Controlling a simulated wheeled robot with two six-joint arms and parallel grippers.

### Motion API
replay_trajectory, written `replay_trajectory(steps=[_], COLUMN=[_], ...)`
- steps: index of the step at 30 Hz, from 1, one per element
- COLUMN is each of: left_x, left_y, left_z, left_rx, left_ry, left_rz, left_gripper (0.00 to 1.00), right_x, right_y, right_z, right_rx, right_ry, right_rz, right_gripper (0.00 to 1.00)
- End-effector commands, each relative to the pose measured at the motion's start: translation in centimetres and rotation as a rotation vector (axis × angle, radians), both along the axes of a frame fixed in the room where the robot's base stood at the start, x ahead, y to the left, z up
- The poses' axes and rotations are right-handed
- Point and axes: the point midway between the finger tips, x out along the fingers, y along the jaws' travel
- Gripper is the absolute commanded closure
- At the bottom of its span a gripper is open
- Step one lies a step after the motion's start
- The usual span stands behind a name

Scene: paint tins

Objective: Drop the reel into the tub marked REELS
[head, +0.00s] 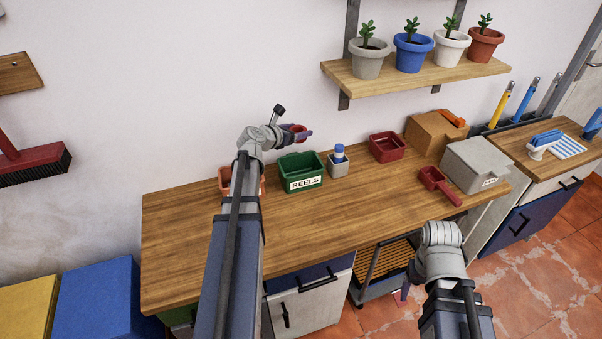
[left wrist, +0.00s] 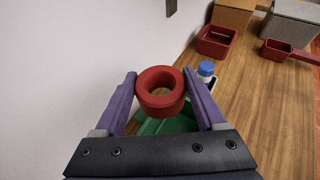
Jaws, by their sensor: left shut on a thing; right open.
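The red reel (left wrist: 160,93) is a thick ring with a round hole. My left gripper (head: 301,133) is shut on it, with a purple finger on each side in the left wrist view. The green tub marked REELS (head: 304,184) stands on the wooden worktop, open at the top. In the head view the reel is held above the tub's back edge, near the wall. In the left wrist view the green tub (left wrist: 150,127) shows beneath the reel, partly hidden by it and my gripper. My right gripper (head: 403,292) is open, low in front of the worktop and mostly hidden.
A grey holder (head: 338,170) with a blue-capped bottle stands right of the green tub. An orange-brown tub (head: 224,181) is left, partly behind my left arm. A dark red tub (head: 387,147), a red scoop (head: 438,186) and a grey box (head: 476,163) are further right. The worktop's front is clear.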

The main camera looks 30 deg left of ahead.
Motion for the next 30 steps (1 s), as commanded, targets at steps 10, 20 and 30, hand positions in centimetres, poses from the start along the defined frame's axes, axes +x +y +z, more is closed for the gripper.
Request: replay_trajectory(steps=[10, 20, 30], left_x=[0.0, 0.0, 0.0], left_y=[0.0, 0.0, 0.0], left_z=[-4.2, -5.4, -5.3], left_rx=[0.0, 0.0, 0.0], left_ry=[0.0, 0.0, 0.0], left_rz=[-0.001, -0.001, -0.001], left_gripper=[0.82, 0.82, 0.05], right_x=[0.0, 0.0, 0.0], right_y=[0.0, 0.0, 0.0], right_z=[-4.2, -5.4, -5.3], right_rx=[0.0, 0.0, 0.0], right_ry=[0.0, 0.0, 0.0], right_rz=[0.0, 0.0, 0.0], right_gripper=[0.29, 0.29, 0.29])
